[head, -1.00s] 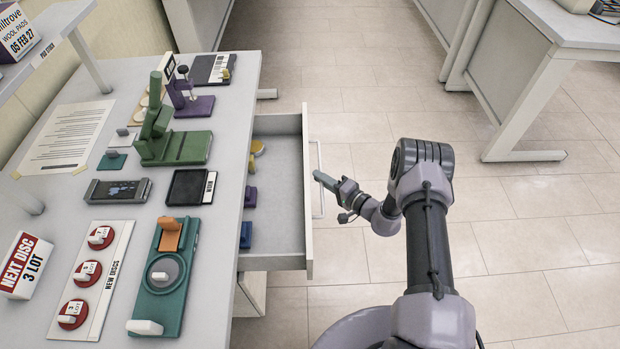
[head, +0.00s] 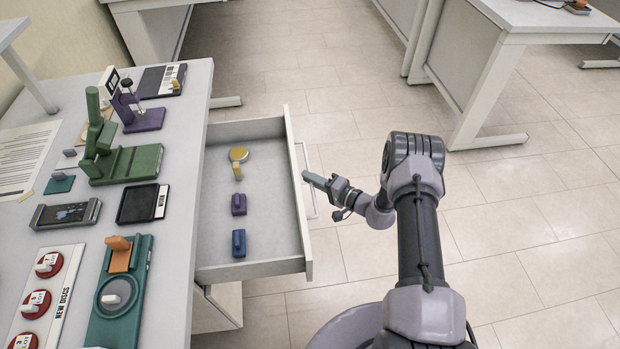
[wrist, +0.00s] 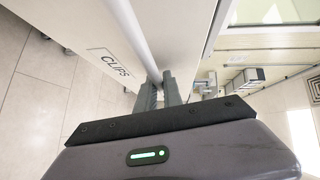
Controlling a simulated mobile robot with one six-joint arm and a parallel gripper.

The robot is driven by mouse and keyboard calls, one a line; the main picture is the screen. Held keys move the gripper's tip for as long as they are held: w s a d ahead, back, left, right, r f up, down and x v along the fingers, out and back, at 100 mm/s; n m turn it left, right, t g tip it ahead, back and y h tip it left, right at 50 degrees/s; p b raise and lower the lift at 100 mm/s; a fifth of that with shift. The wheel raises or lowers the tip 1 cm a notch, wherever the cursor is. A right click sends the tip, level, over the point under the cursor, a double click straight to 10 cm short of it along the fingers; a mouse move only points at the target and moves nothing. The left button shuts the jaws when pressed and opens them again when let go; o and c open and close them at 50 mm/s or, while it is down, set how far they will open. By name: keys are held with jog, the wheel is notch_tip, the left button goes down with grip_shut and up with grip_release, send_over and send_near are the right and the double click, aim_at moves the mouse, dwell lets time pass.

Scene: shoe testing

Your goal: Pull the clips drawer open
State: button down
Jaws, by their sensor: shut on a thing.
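The clips drawer (head: 255,269) stands well out from under the bench on the left, and its inside shows. Its front also shows in the wrist view with the label CLIPS (wrist: 109,63). My gripper (head: 308,180) is at the drawer's long handle (head: 306,170), on the outer side of the front. In the wrist view my gripper's fingers (wrist: 161,92) are shut around the white handle bar (wrist: 142,45). Inside the drawer lie a yellow round piece with a tab (head: 238,158), a purple clip (head: 239,204) and a blue clip (head: 238,242).
The bench top (head: 178,215) carries a green press (head: 125,163), a purple stand (head: 140,115), a dark tray (head: 141,204) and a teal fixture (head: 120,290). Open tiled floor (head: 500,225) lies to the right. Another bench (head: 500,70) stands at the back right.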

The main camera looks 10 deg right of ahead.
jog(key=c, duration=1.5)
grip_release()
jog(key=p+v, duration=0.4)
jog(key=v, duration=1.3)
jog(key=shift+s+d+p, duration=0.1)
jog(key=shift+s+p, duration=0.1)
jog(key=shift+p, duration=0.1)
jog(key=shift+r, duration=0.1)
